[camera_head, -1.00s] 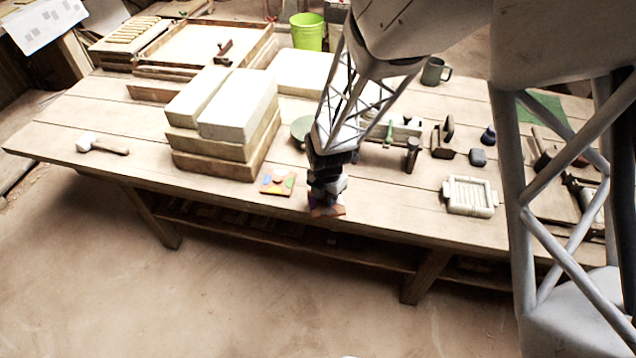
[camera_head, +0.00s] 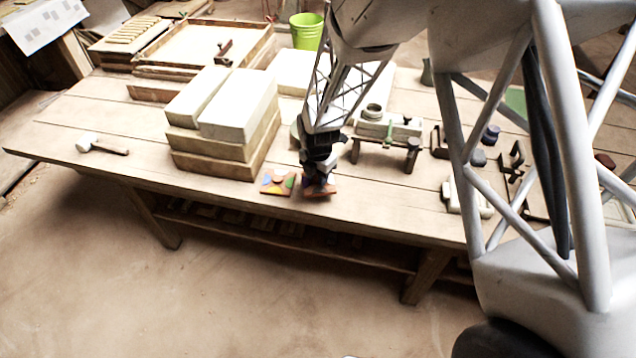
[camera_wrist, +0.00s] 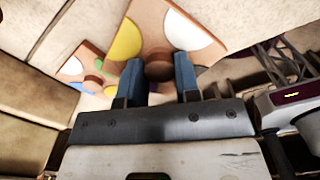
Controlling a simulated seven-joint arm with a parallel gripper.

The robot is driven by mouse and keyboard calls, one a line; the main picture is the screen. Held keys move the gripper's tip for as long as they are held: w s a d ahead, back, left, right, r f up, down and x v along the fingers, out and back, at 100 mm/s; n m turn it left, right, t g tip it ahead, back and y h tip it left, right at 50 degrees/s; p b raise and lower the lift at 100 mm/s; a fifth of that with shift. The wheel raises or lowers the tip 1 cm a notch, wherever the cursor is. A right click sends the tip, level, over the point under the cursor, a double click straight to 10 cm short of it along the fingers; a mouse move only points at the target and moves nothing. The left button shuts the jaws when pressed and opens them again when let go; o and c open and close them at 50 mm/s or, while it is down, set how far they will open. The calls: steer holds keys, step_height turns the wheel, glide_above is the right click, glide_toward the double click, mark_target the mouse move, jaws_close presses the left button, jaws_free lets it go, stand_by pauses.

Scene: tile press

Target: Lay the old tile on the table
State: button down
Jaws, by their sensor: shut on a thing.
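My gripper (camera_head: 317,177) is shut on the brown round knob (camera_wrist: 159,66) of a terracotta tile (camera_head: 322,191). In the wrist view this held tile (camera_wrist: 150,22) shows a yellow and a white half-round patch, and my blue fingertips (camera_wrist: 158,78) stand on either side of the knob. The tile is just behind the table's front edge; whether it touches the tabletop I cannot tell. A second tile (camera_head: 277,183) with orange, green and blue patches lies on the table close to its left; its own knob shows in the wrist view (camera_wrist: 93,82). Which tile is the old one I cannot tell.
A stack of pale blocks on wooden boards (camera_head: 222,140) stands behind and left of the tiles. A mallet (camera_head: 101,145) lies far left. A low stand (camera_head: 386,142) and a pale ribbed frame (camera_head: 455,198) are to the right. The front strip between the mallet and the stack is bare.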

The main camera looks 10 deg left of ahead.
steer(key=shift+f, duration=0.1)
steer(key=shift+f, duration=1.65)
steer(key=shift+f, duration=0.1)
steer(key=c, duration=0.8)
jaws_free()
step_height(320, 180, up, 12)
steer(key=shift+r, duration=0.1)
steer(key=shift+d+r, duration=0.1)
